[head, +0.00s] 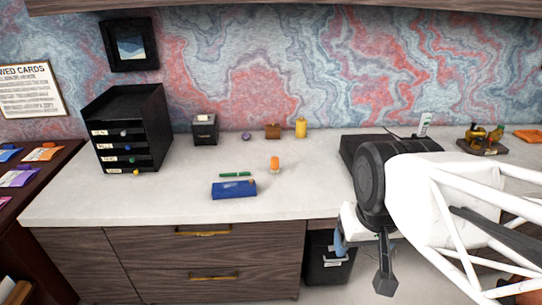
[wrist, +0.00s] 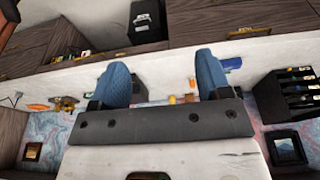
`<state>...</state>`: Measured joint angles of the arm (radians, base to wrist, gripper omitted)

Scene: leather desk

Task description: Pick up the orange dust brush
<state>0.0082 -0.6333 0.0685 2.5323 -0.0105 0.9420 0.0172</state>
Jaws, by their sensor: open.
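The small orange dust brush (head: 275,162) stands on the white desk top in the head view, with a pale lower part beneath its orange top. It is right of a green pen (head: 235,175) and behind the right end of a blue case (head: 233,190). My gripper (wrist: 162,65) is open, its two blue fingers wide apart with nothing held. In the head view it hangs low at the right, in front of the desk edge and well away from the brush.
Behind the brush stand a brown box (head: 272,131), a yellow bottle (head: 300,127) and a black box (head: 205,130). A black drawer tower (head: 128,125) is at the left. A black bin (head: 328,262) is below the desk. Desk space around the brush is mostly clear.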

